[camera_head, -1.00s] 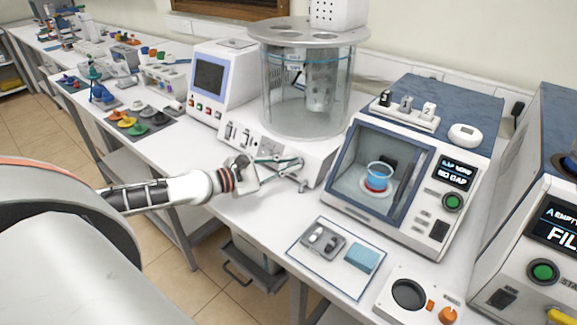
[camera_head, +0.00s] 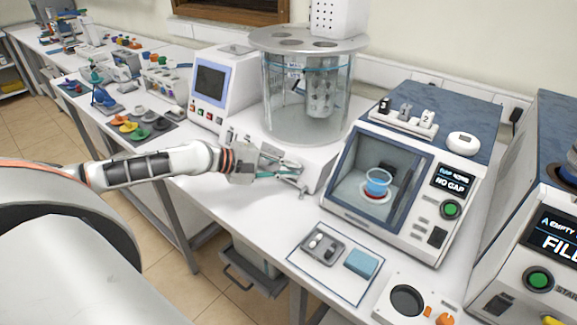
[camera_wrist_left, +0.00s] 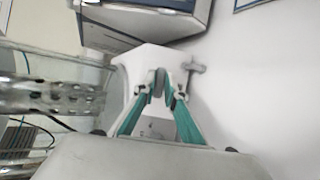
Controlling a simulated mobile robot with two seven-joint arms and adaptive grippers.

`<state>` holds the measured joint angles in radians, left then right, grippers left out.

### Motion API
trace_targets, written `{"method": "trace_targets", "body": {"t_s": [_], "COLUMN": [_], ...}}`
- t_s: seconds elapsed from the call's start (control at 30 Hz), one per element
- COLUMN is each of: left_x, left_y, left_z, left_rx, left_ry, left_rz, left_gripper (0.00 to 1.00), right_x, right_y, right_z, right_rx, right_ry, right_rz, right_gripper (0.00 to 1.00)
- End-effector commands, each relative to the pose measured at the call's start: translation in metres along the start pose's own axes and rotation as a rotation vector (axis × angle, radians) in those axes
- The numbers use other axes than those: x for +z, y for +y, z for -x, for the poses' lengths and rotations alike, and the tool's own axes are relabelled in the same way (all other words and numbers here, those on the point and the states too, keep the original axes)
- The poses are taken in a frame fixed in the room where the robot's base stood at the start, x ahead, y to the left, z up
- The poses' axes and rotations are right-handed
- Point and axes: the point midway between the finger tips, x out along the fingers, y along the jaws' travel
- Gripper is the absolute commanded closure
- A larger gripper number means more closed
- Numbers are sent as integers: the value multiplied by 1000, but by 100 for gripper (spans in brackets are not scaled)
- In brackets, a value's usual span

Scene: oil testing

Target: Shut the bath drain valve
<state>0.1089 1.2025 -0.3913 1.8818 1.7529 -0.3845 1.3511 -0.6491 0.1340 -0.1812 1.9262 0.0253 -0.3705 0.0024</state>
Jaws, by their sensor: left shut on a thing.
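The bath is a clear glass cylinder (camera_head: 300,98) with a grey lid, on a white base. Its small grey drain valve (camera_head: 302,190) sticks out low at the base's front right corner; it also shows in the wrist view (camera_wrist_left: 194,66). My left gripper (camera_head: 294,172) is at that corner. In the wrist view its green-padded fingers (camera_wrist_left: 166,86) converge closely on a small grey piece beside the drain fitting, apparently the valve's handle. The fingertips hide most of that piece, so its exact angle is unclear. My right gripper is not in view.
A white unit with a screen (camera_head: 209,78) stands left of the bath. A blue-and-white tester (camera_head: 415,165) holding a cup stands close on the right. A mat (camera_head: 313,267) with small parts lies in front. Bare white table (camera_head: 235,200) lies in front of the base.

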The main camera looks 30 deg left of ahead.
Motion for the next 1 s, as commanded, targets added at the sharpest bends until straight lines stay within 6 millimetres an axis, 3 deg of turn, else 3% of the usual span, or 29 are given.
{"method": "trace_targets", "body": {"t_s": [0.57, 0.6, 0.67, 1.0], "left_x": [2, 2, 2, 1], "left_y": [-2, -2, -2, -1], "left_z": [-1, -1, -1, 0], "left_rx": [-17, -18, -18, -16], "left_ry": [-3, -3, -3, -1], "left_rz": [-30, -29, -29, -28], "left_gripper": [100, 84, 72, 72], "right_x": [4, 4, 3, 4], "right_y": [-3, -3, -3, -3], "right_z": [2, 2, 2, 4], "right_rx": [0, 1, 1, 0], "right_ry": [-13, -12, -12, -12], "right_rz": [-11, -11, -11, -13], "right_gripper": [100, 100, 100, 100]}}
